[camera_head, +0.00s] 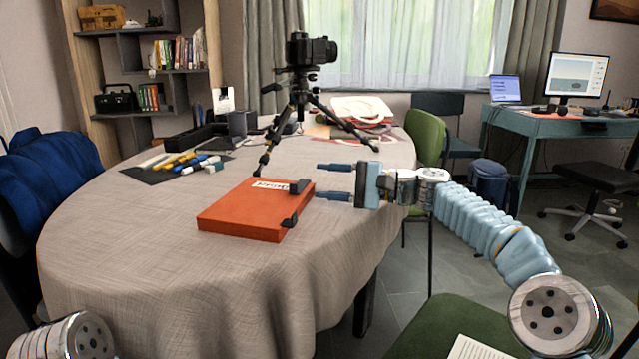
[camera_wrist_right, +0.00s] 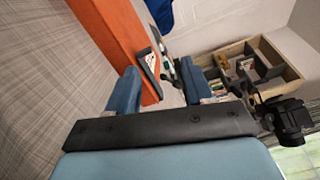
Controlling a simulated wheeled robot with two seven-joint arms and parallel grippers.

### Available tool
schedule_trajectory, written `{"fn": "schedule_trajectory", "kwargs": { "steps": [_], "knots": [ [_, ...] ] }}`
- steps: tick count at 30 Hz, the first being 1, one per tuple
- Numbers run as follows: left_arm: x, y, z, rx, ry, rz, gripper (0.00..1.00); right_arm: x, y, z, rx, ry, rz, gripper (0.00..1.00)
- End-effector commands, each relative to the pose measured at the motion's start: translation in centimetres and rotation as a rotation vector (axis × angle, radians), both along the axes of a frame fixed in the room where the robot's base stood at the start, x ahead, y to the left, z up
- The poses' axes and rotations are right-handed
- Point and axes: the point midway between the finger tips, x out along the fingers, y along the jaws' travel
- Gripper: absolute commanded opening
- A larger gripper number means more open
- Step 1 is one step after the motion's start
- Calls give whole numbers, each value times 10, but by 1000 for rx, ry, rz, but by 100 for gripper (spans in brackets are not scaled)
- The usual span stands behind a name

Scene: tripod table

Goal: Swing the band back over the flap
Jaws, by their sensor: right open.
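An orange box folder (camera_head: 245,212) lies flat near the front right edge of the table, with a white label on its top. Two dark pieces sit at its right side: one at the back right corner (camera_head: 298,187), one at the front right edge (camera_head: 289,222). I cannot tell for sure which is the band and which the flap. My right gripper (camera_head: 319,181) is open and empty, just right of the folder, its fingers pointing at it. In the right wrist view the folder (camera_wrist_right: 112,35) and a dark strip with a white mark (camera_wrist_right: 149,70) show beyond the fingers. My left gripper is out of view.
A tripod (camera_head: 300,95) with a camera stands on the table (camera_head: 130,240) behind the folder. Markers (camera_head: 190,162) lie on a dark mat at the left. Cloth in front of the folder is bare. A green chair (camera_head: 425,137) stands right of the table.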

Motion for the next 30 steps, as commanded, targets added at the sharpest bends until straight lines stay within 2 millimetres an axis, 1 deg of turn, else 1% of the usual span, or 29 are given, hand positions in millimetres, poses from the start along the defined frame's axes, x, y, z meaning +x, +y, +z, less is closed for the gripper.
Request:
{"fn": "schedule_trajectory", "kwargs": {
  "steps": [14, 30],
  "knots": [
    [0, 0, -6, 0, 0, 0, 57, -11, -38, 0, 1, 0, -1, 51],
    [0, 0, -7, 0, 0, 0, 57, -24, -79, 1, 1, -1, 0, 51]
  ]
}}
